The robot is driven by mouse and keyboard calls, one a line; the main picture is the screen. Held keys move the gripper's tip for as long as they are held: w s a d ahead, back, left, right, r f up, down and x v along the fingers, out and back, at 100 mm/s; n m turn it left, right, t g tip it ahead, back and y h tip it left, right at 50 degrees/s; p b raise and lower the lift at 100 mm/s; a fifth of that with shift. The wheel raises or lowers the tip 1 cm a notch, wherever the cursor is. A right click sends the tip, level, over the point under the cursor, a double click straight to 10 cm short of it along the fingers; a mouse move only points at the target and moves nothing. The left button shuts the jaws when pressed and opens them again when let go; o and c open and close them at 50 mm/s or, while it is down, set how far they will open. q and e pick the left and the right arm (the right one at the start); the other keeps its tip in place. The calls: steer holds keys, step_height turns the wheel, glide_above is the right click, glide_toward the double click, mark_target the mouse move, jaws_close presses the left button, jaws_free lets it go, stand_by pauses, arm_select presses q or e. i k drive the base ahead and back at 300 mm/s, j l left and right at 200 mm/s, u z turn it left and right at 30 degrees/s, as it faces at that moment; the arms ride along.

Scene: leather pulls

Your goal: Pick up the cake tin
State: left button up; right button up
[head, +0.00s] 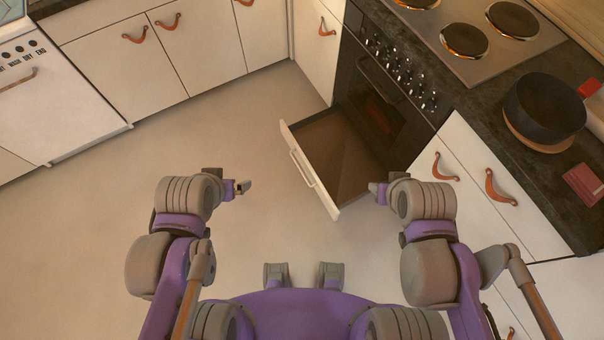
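I see no cake tin in the head view. My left gripper (244,187) is over the bare floor left of the open drawer and holds nothing that I can see. Its fingers are small and seen from above, so I cannot tell whether they are open. My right gripper (374,187) is at the right side of the open drawer (338,158), near its front corner. Its fingers are partly hidden by the wrist. The drawer is pulled out below the oven (383,115), and its visible floor looks empty.
A dark pot (545,106) stands on a round wooden board on the dark counter, beside a red item (584,184). The hob (468,40) is above the oven. White cabinets (110,55) and a dishwasher (60,90) line the back and left. The floor (90,230) at left is clear.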

mark_target(544, 108)
steer(key=z, duration=1.8)
steer(key=i+l+u, duration=0.2)
steer(key=i+l, duration=0.25)
steer(key=i+l+u, duration=0.2)
steer(key=i+l, duration=0.25)
steer(key=l, duration=0.1)
